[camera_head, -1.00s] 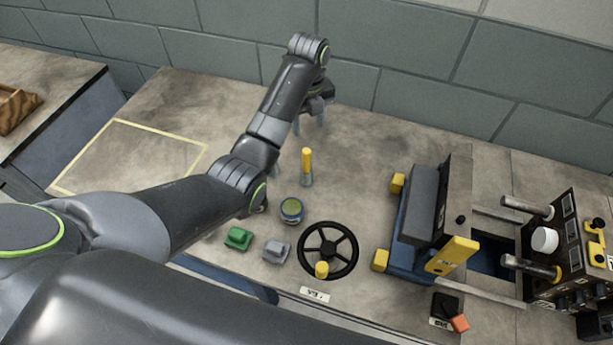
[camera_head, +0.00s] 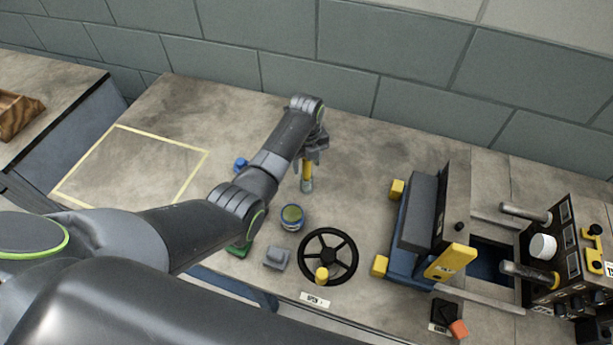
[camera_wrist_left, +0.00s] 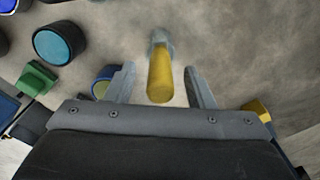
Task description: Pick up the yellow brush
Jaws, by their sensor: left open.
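The yellow brush (camera_head: 307,172) stands upright on the bench, its yellow handle up and a grey lower part at the bench top. My left gripper (camera_head: 308,165) is open, with its fingers down around the brush's handle in the head view. In the left wrist view the yellow handle (camera_wrist_left: 160,75) shows between the two open fingers (camera_wrist_left: 160,88), with a gap on each side. The upper end of the handle is partly hidden by the gripper in the head view. My right gripper is not in view.
A round tin (camera_head: 292,217), a grey block (camera_head: 277,257), a partly hidden green block (camera_head: 240,249) and a black handwheel (camera_head: 328,235) are nearer the front. A blue object (camera_head: 240,164) is left of the gripper. A machine (camera_head: 425,220) stands right. The taped square (camera_head: 130,170) is clear.

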